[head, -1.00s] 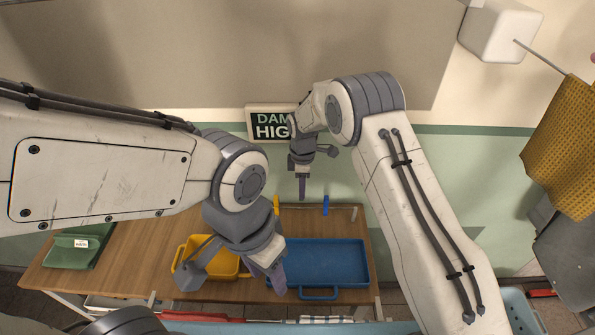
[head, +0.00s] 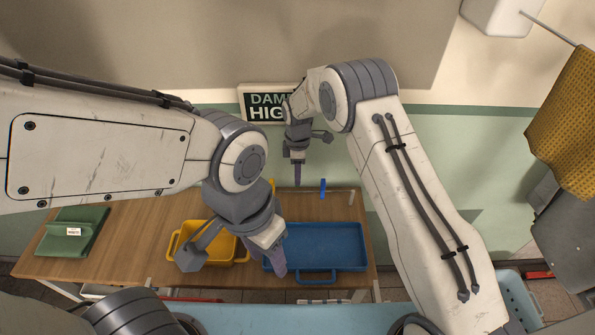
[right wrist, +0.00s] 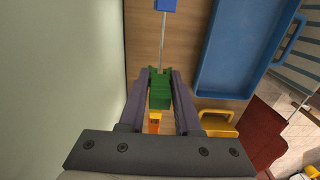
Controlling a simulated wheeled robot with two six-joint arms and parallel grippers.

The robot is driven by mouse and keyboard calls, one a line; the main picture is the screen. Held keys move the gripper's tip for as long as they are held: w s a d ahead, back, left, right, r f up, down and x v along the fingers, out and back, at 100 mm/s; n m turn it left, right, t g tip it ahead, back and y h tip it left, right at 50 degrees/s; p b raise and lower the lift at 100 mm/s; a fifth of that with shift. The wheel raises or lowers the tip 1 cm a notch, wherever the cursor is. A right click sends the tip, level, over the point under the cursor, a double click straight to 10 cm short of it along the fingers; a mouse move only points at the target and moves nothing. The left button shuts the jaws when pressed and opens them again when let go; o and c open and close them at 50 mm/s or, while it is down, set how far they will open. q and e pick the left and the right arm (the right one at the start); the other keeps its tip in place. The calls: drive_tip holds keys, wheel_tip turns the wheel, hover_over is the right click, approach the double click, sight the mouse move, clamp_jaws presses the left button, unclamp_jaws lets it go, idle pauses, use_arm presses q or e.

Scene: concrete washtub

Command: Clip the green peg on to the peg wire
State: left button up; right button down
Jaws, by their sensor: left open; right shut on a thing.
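My right gripper (head: 298,174) is shut on the green peg (right wrist: 159,92), which shows between its fingers in the right wrist view. The peg wire (right wrist: 163,45) runs away from the green peg towards the blue peg (right wrist: 167,4). I cannot tell whether the green peg's jaws are around the wire or just over it. My left gripper (head: 268,258) is open and empty, in front of the blue tray's left end.
The blue tray (head: 345,269) and the yellow basket (head: 213,263) are on the wooden table (head: 130,235). A green folded cloth (head: 75,232) lies at the table's left end. A wall sign (head: 266,101) is behind my right gripper.

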drive_tip(key=shift+f+b, duration=0.8)
drive_tip(key=shift+f, duration=0.7)
drive_tip(key=shift+f+b, duration=1.35)
drive_tip(key=shift+f, duration=0.45)
idle(0.4)
drive_tip(key=c, duration=0.5)
unclamp_jaws()
wheel_tip(320, 180, up, 10)
drive_tip(key=shift+f+b, duration=0.15)
drive_tip(key=shift+b, duration=1.05)
drive_tip(key=shift+r, duration=0.45)
